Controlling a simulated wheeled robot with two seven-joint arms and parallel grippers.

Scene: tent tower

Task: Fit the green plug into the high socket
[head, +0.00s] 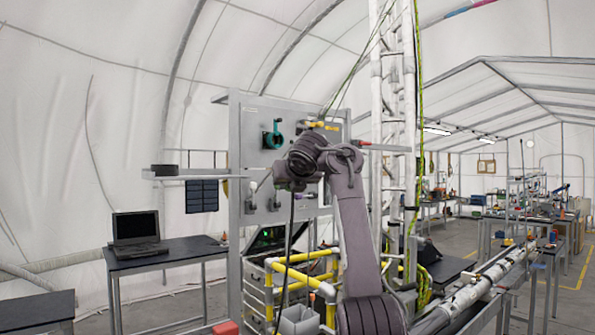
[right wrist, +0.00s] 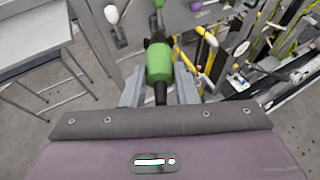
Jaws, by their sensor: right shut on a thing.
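My right gripper (right wrist: 158,88) is shut on the green plug (right wrist: 158,62), which has black ends and sits between the two grey fingers. In the head view my right arm rises in front of the grey panel (head: 243,190), and the gripper (head: 284,184) is near the panel's middle; the plug is not clear there. A teal round fitting (head: 273,136), perhaps the high socket, is on the upper panel, above and left of the gripper. I cannot tell which fitting the plug faces in the right wrist view. My left gripper is not in view.
A yellow pipe frame (head: 300,257) stands below the gripper, with an open case (head: 268,240) beside it. A black cable (head: 291,235) hangs below the gripper. A white lattice tower (head: 393,120) rises right of the panel. A laptop (head: 136,235) sits on a table at left.

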